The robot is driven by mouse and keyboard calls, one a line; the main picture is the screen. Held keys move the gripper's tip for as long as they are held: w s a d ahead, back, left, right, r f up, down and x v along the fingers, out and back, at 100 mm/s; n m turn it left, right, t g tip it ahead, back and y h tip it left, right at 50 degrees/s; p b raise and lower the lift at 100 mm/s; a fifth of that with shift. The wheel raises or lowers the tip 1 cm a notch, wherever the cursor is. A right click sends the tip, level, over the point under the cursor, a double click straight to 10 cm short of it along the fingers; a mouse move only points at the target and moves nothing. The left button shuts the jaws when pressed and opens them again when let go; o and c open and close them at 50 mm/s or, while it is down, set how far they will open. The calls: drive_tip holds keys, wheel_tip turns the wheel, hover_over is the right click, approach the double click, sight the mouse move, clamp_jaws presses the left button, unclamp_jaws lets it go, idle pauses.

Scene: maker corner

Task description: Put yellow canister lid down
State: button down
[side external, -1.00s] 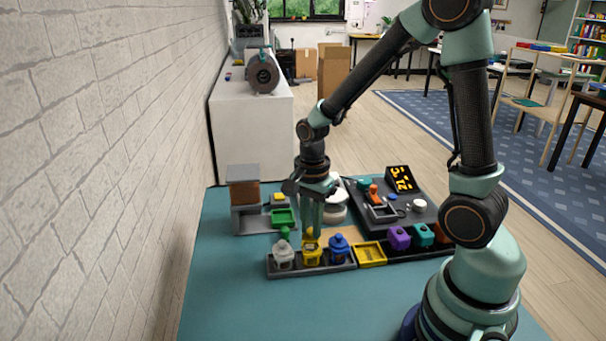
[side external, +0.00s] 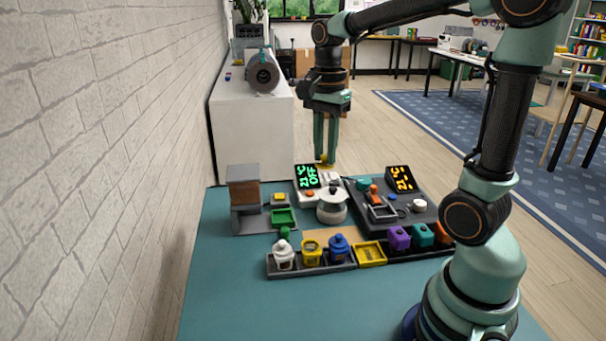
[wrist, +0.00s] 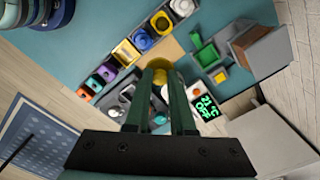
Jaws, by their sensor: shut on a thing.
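My gripper (side external: 325,152) is shut on the yellow canister lid (side external: 323,160) and holds it high above the back of the table, above and behind the green display. In the wrist view, the yellow lid (wrist: 159,64) shows at the tips of my gripper (wrist: 161,74), partly hidden by the fingers. The yellow canister (side external: 312,252) stands upright and lidless in the dark rack between a white and a blue canister. It also shows in the wrist view (wrist: 161,22).
A pot (side external: 332,207) stands by a green display (side external: 307,176) reading OFF. A dark station with an orange display (side external: 400,179) is at right. A yellow tray (side external: 370,253) adjoins the rack (side external: 312,270). A tan mat (side external: 345,236) lies behind the rack. The table front is clear.

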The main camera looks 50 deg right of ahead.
hover_over(350, 236)
wheel_tip(350, 236, down, 4)
wheel_tip(350, 236, down, 15)
drive_tip(key=shift+s+f, duration=0.1)
drive_tip(key=shift+f, duration=2.3)
drive_tip(key=c, duration=0.8)
unclamp_jaws()
drive_tip(key=shift+f, duration=0.15)
drive_tip(key=shift+o, duration=0.2)
